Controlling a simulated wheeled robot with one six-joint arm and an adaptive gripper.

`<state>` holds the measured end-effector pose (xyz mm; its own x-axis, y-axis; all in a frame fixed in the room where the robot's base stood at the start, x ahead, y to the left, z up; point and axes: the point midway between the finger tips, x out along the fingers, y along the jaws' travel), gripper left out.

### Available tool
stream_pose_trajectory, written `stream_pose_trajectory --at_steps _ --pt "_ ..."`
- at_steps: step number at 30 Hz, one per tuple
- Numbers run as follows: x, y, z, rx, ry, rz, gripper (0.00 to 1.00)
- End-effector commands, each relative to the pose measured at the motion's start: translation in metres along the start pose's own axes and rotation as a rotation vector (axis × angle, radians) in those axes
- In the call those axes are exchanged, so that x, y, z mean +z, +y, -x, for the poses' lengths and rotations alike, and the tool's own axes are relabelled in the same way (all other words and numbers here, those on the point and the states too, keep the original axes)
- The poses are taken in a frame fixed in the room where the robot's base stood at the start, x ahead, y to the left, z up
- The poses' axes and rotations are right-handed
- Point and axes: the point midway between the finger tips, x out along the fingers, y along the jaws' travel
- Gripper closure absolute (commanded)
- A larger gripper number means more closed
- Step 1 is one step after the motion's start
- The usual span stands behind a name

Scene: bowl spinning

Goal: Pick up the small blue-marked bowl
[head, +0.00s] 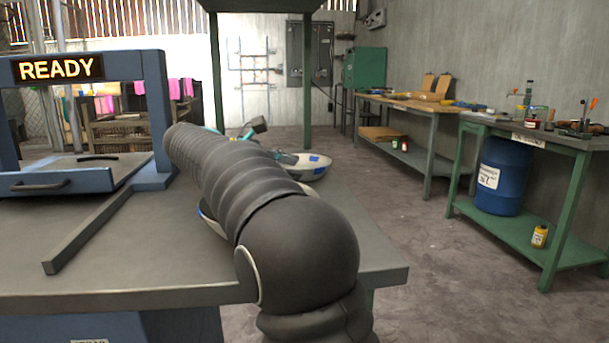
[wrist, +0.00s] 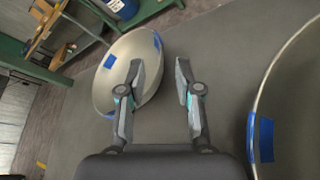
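The small bowl (wrist: 112,72), pale with blue marks on its rim, sits on the grey table at left in the wrist view. In the head view, a pale bowl with blue marks (head: 314,160) shows at the table's far end, partly hidden by my arm. My gripper (wrist: 158,64) is open and empty. Its left finger overlaps the bowl's inside and its right finger is over the table beyond the right rim. The rim shows between the fingers; their height above it cannot be told. The gripper is mostly hidden in the head view.
A larger blue-marked bowl (wrist: 296,115) is at right in the wrist view; my arm hides most of it in the head view. A blue frame machine with a READY sign (head: 58,68) and a grey bar (head: 95,235) stand at left. Benches are beyond the table.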

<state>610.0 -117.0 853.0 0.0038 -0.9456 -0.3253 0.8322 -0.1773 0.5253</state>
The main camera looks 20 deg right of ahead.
Motion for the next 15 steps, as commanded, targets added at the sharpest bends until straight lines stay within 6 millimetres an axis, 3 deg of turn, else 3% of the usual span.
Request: stream_pose_trajectory --at_steps 12,15 --pt "0.005 0.001 -0.048 -0.003 -0.001 -0.001 0.66" --pt "0.005 0.002 -0.051 0.000 0.000 0.000 0.66"
